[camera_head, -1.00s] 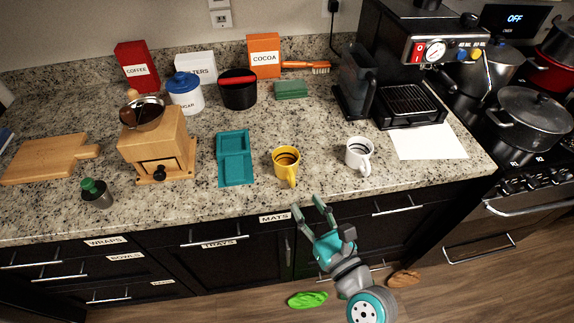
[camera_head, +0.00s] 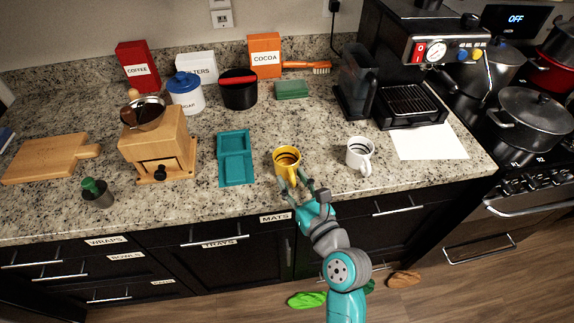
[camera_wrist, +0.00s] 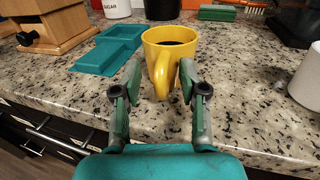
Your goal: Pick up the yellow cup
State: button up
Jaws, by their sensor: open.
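The yellow cup (camera_head: 287,158) stands upright near the counter's front edge, with dark content inside and its handle toward me. In the wrist view the cup (camera_wrist: 180,45) is straight ahead, its handle (camera_wrist: 162,78) between my fingertips. My gripper (camera_head: 297,187) is open at the counter's front edge, right at the near side of the cup. In the wrist view one finger of my gripper (camera_wrist: 160,80) is left of the handle and the other is right of it. I cannot tell whether either finger touches the cup.
A white cup (camera_head: 359,154) stands to the right, also shown in the wrist view (camera_wrist: 309,78). A teal tray (camera_head: 235,170) lies to the left, with a wooden grinder (camera_head: 158,145) beyond it. A green sponge (camera_head: 292,89) is behind. Counter between the two cups is clear.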

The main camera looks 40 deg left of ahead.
grip_shut()
